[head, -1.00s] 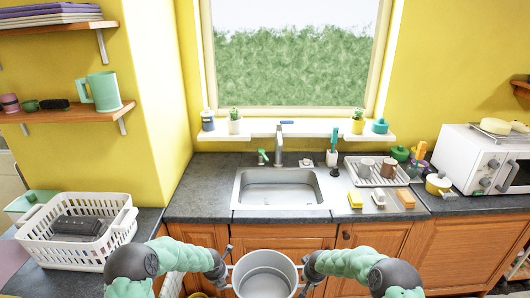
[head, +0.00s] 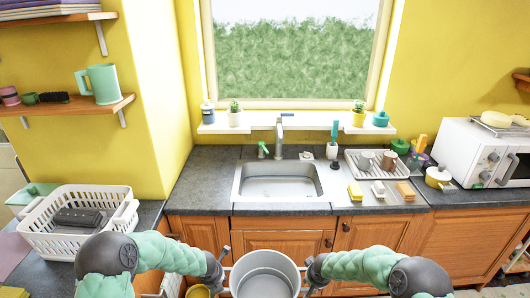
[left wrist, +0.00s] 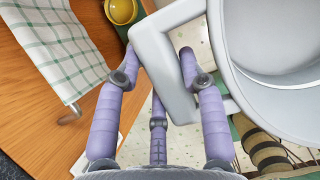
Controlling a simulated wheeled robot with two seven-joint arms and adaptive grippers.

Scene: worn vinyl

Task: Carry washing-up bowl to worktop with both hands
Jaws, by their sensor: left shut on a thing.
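The grey washing-up bowl (head: 265,285) is at the bottom centre of the head view, in front of the cupboard doors and apart from the dark worktop (head: 205,185). It looks empty and roughly level. My left gripper (head: 224,262) is shut on its left handle. In the left wrist view, the fingers (left wrist: 160,62) close around the pale handle of the bowl (left wrist: 285,100). My right gripper (head: 308,270) is at the bowl's right handle; its fingers are too small and hidden to tell their state.
A sink (head: 282,180) is set in the worktop. To its right are a dish rack (head: 385,180), sponges and a microwave (head: 480,150). A white basket (head: 60,230) stands at left. The worktop left of the sink is clear. A checked towel (left wrist: 50,45) hangs near my left gripper.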

